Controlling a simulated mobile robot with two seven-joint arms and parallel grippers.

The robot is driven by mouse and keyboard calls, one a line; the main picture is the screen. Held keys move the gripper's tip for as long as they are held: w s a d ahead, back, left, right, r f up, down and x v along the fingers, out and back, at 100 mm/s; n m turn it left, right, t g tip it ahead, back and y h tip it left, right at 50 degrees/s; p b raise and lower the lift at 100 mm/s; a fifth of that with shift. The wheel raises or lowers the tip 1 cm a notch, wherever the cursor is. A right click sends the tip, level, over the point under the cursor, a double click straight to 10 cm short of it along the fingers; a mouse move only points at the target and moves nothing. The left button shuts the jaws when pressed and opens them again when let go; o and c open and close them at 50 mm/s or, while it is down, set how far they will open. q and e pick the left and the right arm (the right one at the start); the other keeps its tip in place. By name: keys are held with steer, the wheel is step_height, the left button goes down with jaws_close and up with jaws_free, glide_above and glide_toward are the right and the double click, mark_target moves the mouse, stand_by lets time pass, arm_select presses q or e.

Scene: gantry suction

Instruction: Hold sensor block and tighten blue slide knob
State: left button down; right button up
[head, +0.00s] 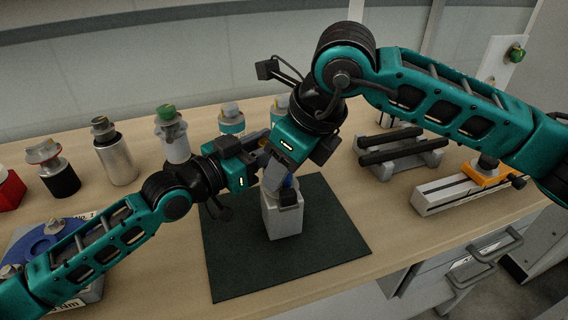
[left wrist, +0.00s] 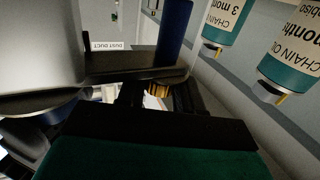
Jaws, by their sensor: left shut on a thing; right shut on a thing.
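The sensor block (head: 283,220) is a pale grey upright block with a black part near its top, standing on the dark green mat. My left gripper (head: 262,165) comes in from the left and is shut at the block's upper part; its contact is mostly hidden. My right gripper (head: 275,172) points down from above and is shut over the top of the block. A bit of the blue slide knob (head: 291,182) shows beside its fingers; the rest is hidden. In the left wrist view a blue upright cylinder (left wrist: 175,32) stands behind a dark finger bar.
The dark green mat (head: 338,238) has bare room around the block. Several bottles, one with a green cap (head: 166,112), stand along the back left. A blue round fixture (head: 50,243) is at front left. A black-railed stand (head: 402,152) and a white slide with orange carriage (head: 450,196) are at right.

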steer(key=shift+c, duration=0.7)
steer(key=shift+s+m+t+h, duration=0.1)
steer(key=shift+m+t+h, duration=0.25)
steer(key=shift+m, duration=1)
steer(key=shift+m+t+h, duration=0.25)
steer(key=shift+m+h, duration=0.2)
steer(key=shift+m, duration=0.9)
steer(key=o, duration=1.1)
steer(key=shift+a, duration=0.1)
steer(key=shift+c, duration=0.2)
steer(key=shift+r, duration=0.15)
steer(key=v, duration=1.2)
